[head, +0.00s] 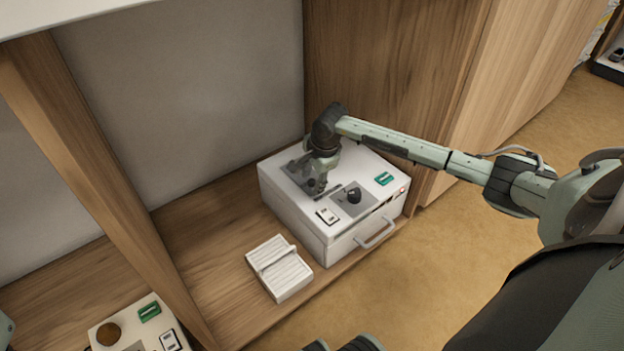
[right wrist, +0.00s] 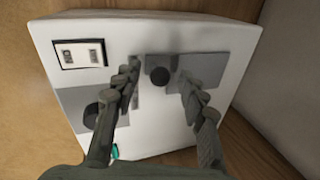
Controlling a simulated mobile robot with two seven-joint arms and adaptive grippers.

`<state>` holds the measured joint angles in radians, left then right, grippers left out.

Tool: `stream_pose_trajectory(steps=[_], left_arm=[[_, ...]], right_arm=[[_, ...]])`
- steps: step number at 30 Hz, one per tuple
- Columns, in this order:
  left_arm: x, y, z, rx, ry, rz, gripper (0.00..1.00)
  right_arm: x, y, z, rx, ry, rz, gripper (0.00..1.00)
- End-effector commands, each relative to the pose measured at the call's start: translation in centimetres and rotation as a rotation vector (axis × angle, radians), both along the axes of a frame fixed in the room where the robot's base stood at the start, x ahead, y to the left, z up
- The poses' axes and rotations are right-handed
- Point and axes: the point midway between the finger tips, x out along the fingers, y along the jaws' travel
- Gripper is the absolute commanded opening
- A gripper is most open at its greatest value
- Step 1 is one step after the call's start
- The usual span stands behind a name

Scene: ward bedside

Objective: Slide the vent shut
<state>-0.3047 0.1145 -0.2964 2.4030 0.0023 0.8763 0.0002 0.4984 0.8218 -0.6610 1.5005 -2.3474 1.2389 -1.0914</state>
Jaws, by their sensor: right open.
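A white box-shaped unit (head: 292,205) stands on the wooden shelf. On its top is a grey sliding plate (right wrist: 205,68) with a small dark round knob (right wrist: 160,76), which I take to be the vent. A dark slot shows beside the knob, but how far the vent is open I cannot tell. My right gripper (head: 318,188) is over the left part of the unit's top and hides most of the vent in the head view. In the right wrist view its fingers (right wrist: 160,88) are apart, with the knob between them and no clear contact. My left gripper is not in view.
Another panelled unit (head: 137,327) is at bottom left.

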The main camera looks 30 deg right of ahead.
Motion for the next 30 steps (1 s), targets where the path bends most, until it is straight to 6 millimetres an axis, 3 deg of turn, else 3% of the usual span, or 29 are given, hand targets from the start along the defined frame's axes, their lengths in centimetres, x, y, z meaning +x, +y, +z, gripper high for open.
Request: stream_pose_trajectory(steps=[16, 21, 30], left_arm=[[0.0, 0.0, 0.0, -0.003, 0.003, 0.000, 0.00], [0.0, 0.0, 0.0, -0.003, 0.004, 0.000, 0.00], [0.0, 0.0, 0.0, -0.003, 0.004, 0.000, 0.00]], right_arm=[[-3.0, 0.2, 9.6, -0.001, -0.002, 0.002, 0.42], [-3.4, 0.3, 10.9, 0.000, -0.001, 0.001, 0.42], [-3.5, 0.3, 11.1, 0.001, 0.000, 0.001, 0.42]])
